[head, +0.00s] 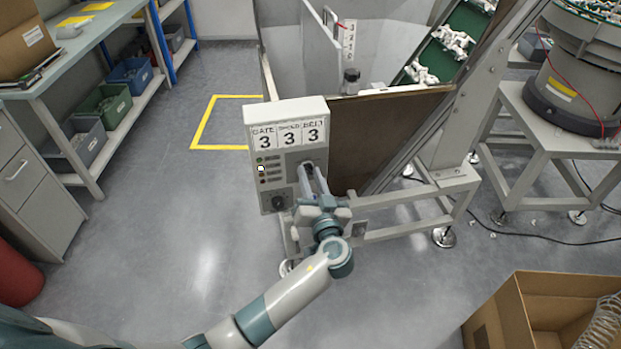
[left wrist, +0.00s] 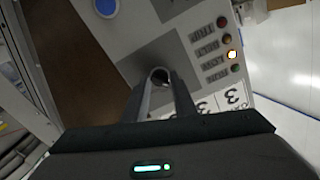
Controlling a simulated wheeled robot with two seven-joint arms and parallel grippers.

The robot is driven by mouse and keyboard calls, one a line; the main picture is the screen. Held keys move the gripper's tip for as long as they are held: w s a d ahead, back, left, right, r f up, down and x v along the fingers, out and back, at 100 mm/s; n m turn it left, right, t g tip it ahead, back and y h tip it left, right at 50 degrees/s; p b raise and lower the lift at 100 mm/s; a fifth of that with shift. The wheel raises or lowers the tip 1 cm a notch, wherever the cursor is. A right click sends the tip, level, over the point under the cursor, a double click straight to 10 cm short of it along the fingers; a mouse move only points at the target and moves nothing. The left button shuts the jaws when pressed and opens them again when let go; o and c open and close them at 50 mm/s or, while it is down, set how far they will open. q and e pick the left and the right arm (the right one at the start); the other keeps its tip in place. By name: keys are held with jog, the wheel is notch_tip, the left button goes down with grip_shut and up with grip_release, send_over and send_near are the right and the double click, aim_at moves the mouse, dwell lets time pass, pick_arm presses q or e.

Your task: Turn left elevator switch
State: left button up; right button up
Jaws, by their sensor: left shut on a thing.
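A pale control box (head: 255,130) stands at the front of the hopper, with number plates along its top. My left gripper (head: 310,170) reaches up to the right part of its face and hides what it holds in the head view. In the left wrist view, my left gripper (left wrist: 161,85) is shut on a small dark round switch (left wrist: 160,74) on the grey panel (left wrist: 140,40). I cannot read a label for this switch. A blue button (left wrist: 105,7) shows at the top edge. My right gripper is out of view.
A dark knob (head: 278,202) sits low on the box face. The hopper's brown front panel (head: 385,135) and a green conveyor (head: 445,50) stand behind. An open cardboard box (head: 500,315) is at lower right. A shelf bench (head: 95,30) is at left; floor between is clear.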

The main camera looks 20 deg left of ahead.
pick_arm(q)
jog(key=m, duration=0.2)
jog(key=shift+f+m, duration=0.1)
jog(key=shift+m, duration=1)
jog(key=m, duration=0.2)
jog(key=shift+m, duration=0.4)
jog(key=m+p, duration=0.1)
jog(key=m, duration=0.2)
jog(key=shift+m+p, duration=0.3)
jog(key=m+p, duration=0.1)
jog(key=m, duration=0.3)
jog(key=shift+p, duration=0.35)
jog(key=shift+m+p, duration=0.3)
jog(key=shift+m, duration=0.6)
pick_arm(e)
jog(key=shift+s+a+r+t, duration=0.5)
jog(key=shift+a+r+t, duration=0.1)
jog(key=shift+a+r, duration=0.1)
pick_arm(q)
jog(key=o, duration=1)
